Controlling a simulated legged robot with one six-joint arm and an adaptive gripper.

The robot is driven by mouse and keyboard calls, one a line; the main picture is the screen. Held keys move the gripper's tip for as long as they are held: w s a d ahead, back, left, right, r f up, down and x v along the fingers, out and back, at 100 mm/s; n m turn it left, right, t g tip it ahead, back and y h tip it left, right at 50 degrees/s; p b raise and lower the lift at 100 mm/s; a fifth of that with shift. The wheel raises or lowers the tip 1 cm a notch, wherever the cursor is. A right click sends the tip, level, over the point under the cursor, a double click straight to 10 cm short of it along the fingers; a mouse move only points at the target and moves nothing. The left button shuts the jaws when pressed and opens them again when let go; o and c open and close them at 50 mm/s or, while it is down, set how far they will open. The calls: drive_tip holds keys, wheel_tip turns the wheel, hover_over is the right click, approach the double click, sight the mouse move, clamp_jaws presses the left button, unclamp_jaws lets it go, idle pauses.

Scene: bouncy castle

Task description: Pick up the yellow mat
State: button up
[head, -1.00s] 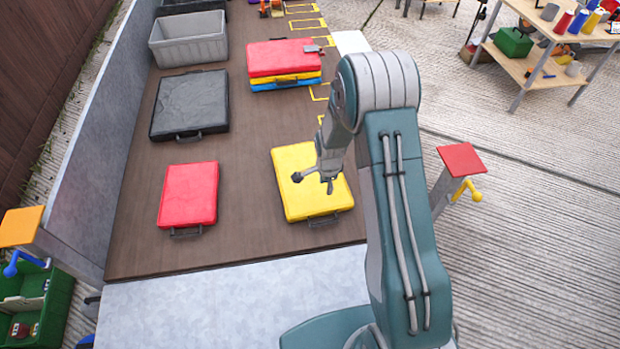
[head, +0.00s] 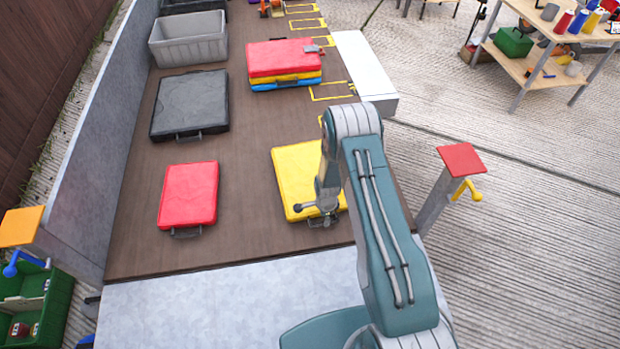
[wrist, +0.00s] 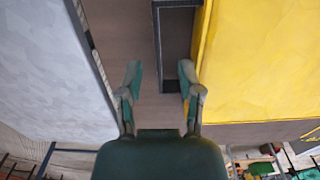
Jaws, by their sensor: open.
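The yellow mat (head: 297,170) lies flat on the brown deck, partly hidden by my arm in the head view. It fills the right side of the wrist view (wrist: 262,60). Its dark grey handle (wrist: 158,45) sticks out from its near edge. My gripper (head: 320,214) is low over that near edge, at the handle. In the wrist view my gripper (wrist: 160,78) is open and empty, and the handle's bar shows between the two fingertips. I cannot tell how far the fingertips are above the handle.
A red mat (head: 188,194) lies to the left, with a black mat (head: 190,104) behind it. A stack with a red mat (head: 282,57) on top stands farther back, near a grey crate (head: 188,42). A post with a red top (head: 461,160) stands at right.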

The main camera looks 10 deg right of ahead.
drive_tip(key=shift+f, duration=1.9)
clamp_jaws()
drive_tip(key=shift+r, duration=0.1)
